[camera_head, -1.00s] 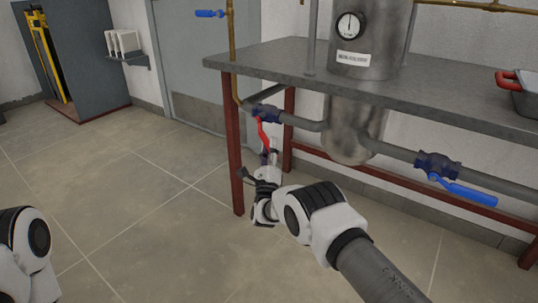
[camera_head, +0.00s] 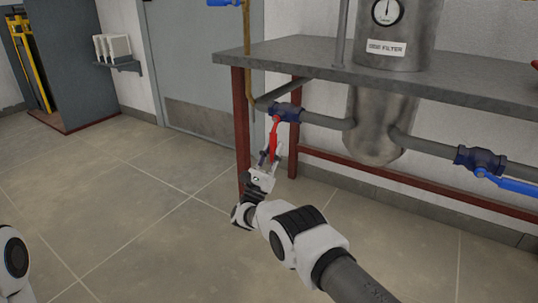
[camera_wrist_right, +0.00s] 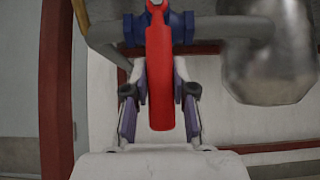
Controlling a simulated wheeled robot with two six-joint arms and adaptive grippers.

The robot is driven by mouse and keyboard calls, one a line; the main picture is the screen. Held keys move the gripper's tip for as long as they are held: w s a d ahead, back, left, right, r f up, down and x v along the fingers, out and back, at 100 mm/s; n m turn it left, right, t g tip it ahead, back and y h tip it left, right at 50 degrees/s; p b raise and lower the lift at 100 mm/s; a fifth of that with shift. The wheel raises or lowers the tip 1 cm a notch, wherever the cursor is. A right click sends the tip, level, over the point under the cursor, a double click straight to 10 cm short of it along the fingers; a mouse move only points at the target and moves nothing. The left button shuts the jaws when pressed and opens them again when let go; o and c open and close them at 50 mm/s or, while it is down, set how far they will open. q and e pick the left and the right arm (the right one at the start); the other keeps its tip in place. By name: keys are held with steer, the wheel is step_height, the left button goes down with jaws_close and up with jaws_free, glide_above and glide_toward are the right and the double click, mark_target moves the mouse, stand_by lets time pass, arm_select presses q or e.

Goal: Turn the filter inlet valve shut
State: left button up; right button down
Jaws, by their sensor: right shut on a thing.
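A dark blue valve body (camera_head: 285,112) with a red lever (camera_head: 273,140) sits on the grey pipe left of the steel filter vessel (camera_head: 377,125). The lever hangs downward, across the pipe. My right gripper (camera_head: 268,160) is shut on the lower part of the red lever. In the right wrist view the red lever (camera_wrist_right: 160,75) lies between the two fingers of my right gripper (camera_wrist_right: 159,110), below the blue valve body (camera_wrist_right: 180,28). The lever hides part of the grip. My left gripper is out of view; only part of my left arm shows.
A second valve with a blue lever (camera_head: 505,182) is on the pipe right of the vessel. The grey bench top (camera_head: 290,58) overhangs the red valve, and a red bench leg (camera_head: 242,130) stands just left of it. The floor in front is clear.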

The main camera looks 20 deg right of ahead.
steer(key=shift+w+a, duration=0.1)
stand_by(0.3)
steer(key=c, duration=0.9)
jaws_free()
steer(key=shift+c, duration=0.2)
steer(key=v, duration=1.2)
